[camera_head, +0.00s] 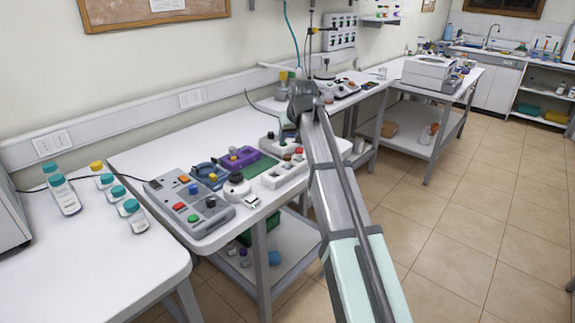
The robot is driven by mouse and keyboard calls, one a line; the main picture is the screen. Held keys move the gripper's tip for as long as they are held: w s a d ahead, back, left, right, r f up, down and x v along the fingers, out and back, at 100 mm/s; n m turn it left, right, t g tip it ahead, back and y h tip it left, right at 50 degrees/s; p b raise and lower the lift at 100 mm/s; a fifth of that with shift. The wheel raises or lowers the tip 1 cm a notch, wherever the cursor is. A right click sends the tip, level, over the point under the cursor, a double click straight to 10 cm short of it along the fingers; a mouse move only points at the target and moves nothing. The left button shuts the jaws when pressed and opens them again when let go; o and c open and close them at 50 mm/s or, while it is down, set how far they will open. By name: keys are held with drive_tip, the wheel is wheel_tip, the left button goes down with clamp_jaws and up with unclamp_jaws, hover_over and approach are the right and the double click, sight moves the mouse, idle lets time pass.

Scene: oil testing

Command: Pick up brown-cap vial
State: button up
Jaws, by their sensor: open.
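I cannot make out a brown-cap vial in the head view. Several clear vials stand or lean on the white table at the left. Most have teal caps, such as the teal-cap vial (64,195) at the front left. One yellow-cap vial (98,170) stands among them. My arm rises from the lower right to a dark joint over the middle bench. My gripper and its fingertips cannot be seen; the part of the arm past that joint is mostly hidden.
The middle bench (140,157) holds a grey button box (188,203), a purple device (239,157) and a white button box (284,172). The left table (100,265) has a clear front area. A gap separates these tables. Another bench (375,83) stands farther back; tiled floor is open at the right.

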sight(288, 156)
drive_tip(key=x, duration=0.8)
drive_tip(key=shift+f, duration=0.25)
drive_tip(key=shift+w+x, duration=0.25)
drive_tip(key=shift+x, duration=2.4)
drive_tip(key=shift+r, duration=0.15)
drive_tip(key=shift+c, duration=0.4)
drive_tip(key=c, duration=1)
drive_tip(key=shift+c, duration=0.2)
drive_tip(key=shift+r, duration=0.1)
